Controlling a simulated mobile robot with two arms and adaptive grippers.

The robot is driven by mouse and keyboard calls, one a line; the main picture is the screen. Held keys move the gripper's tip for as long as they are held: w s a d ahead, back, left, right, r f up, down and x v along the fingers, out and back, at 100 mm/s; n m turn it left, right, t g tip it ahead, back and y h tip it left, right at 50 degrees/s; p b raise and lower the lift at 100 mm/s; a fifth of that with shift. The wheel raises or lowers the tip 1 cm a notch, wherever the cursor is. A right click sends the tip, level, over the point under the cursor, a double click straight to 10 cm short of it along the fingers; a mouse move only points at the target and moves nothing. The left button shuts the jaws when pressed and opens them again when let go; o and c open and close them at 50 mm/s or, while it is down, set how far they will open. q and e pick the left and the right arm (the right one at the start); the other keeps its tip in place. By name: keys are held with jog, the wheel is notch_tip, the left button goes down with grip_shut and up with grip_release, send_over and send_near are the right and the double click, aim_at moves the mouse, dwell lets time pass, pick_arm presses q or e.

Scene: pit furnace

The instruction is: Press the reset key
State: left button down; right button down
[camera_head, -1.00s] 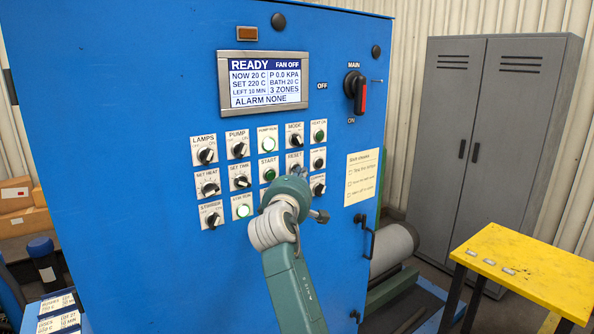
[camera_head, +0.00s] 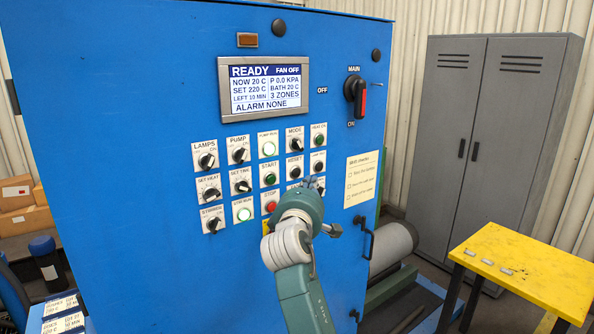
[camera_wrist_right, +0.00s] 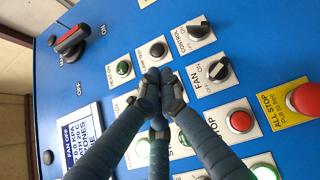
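The reset key (camera_head: 294,168) is a black round button on a white plate, in the middle row of the blue panel, below the MODE knob and left of the lamp test button. My right gripper (camera_head: 311,182) is in front of the panel just below and right of the key in the head view. There the fingers cover the reset key's place. I cannot tell whether the fingertips touch the panel. My left gripper is not in view.
Close around are the lamp test button (camera_wrist_right: 158,49), the FAN knob (camera_wrist_right: 218,70), the red STOP button (camera_wrist_right: 239,121) and the yellow-plated ALL STOP button (camera_wrist_right: 305,99). The display (camera_head: 265,88) reads READY, ALARM NONE. A yellow table (camera_head: 530,262) stands at right.

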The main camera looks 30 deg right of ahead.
jog(key=shift+s+d+p, duration=0.1)
jog(key=shift+s+p, duration=0.25)
jog(key=shift+s, duration=0.75)
